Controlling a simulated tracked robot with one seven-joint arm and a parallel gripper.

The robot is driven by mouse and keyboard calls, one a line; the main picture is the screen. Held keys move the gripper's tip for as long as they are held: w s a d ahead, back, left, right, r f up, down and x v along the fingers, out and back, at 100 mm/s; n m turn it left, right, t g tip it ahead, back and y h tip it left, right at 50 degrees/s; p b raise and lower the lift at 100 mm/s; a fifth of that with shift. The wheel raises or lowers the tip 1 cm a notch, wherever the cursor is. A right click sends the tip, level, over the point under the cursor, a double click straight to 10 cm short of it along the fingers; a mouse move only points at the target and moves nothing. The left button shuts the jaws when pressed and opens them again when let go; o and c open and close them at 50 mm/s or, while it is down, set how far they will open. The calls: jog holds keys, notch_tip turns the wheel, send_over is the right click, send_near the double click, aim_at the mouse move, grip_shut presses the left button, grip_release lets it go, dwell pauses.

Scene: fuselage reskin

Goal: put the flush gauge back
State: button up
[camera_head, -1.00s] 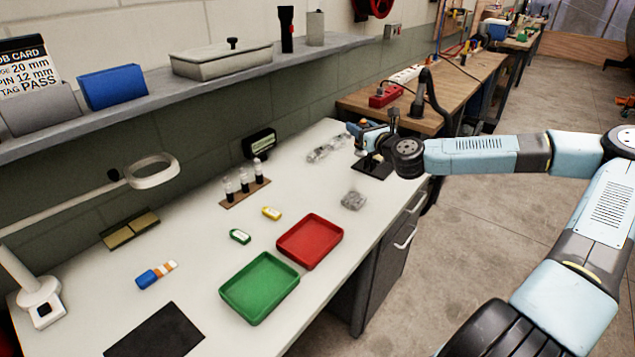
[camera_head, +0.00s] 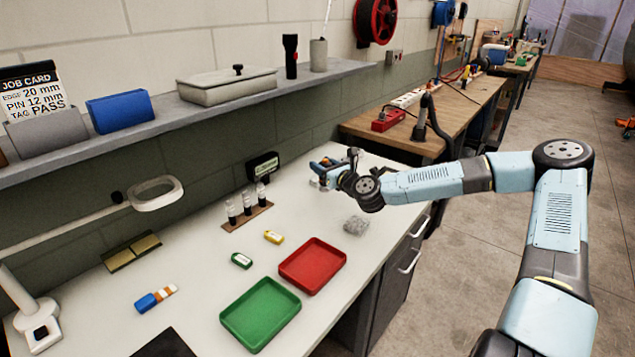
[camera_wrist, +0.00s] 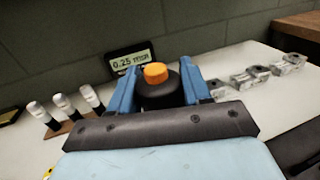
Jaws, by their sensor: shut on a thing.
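The flush gauge (camera_wrist: 158,92) looks like a black round body with an orange top. In the wrist view it sits between the two blue fingers of my gripper (camera_wrist: 159,72), which are shut on it. In the head view my gripper (camera_head: 322,167) is over the far right part of the white bench, and the gauge is mostly hidden there. A small display (camera_head: 262,165) stands against the wall to the left of my gripper; in the wrist view it (camera_wrist: 132,60) reads about 0.25. I cannot tell the gauge's height above the bench.
Three black-and-white vials (camera_head: 247,204) stand on a brown strip left of my gripper. A grey block (camera_head: 356,225), red tray (camera_head: 313,266) and green tray (camera_head: 260,314) are nearer. A dark flat patch (camera_wrist: 306,165) shows at lower right.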

jog(key=shift+w+a+f, duration=0.15)
jog(key=shift+a+f, duration=0.3)
jog(key=shift+f, duration=0.6)
jog(key=shift+w+a+f, duration=0.1)
jog(key=shift+a+f, duration=0.3)
jog(key=shift+f, duration=0.65)
jog(key=shift+w+a+f, duration=0.15)
jog(key=shift+a+f, duration=0.3)
jog(key=shift+f, duration=0.6)
jog(key=shift+f, duration=0.1)
jog(key=o, duration=1.1)
jog(key=shift+c, duration=0.2)
jog(key=v, duration=1.2)
